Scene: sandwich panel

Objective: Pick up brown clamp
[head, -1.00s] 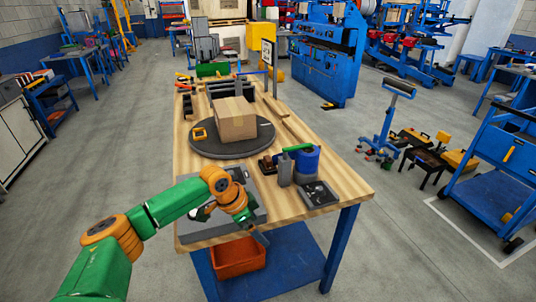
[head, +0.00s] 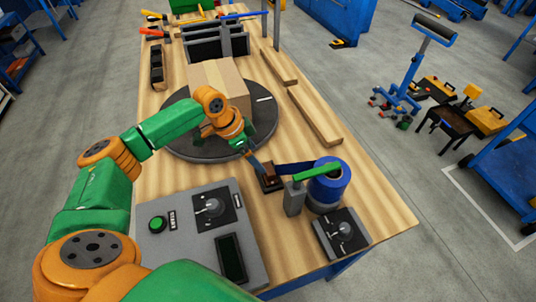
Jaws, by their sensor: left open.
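The brown clamp (head: 272,183) is a small dark-brown block on the wooden table, just left of a blue roll (head: 328,187) and a green-topped grey tape dispenser (head: 294,197). My left gripper (head: 259,165) comes in from the left over the turntable edge and points down at the clamp. Its fingertips are at the clamp's upper left side. The gripper is open; whether the clamp is between the fingers or they touch it, I cannot tell. My right gripper is not in view.
A cardboard box (head: 228,78) sits on a dark round turntable (head: 186,143) behind my left gripper. A grey control panel (head: 176,238) lies front left, a joystick box (head: 340,235) front right. Wooden strips (head: 315,116) lie at the right.

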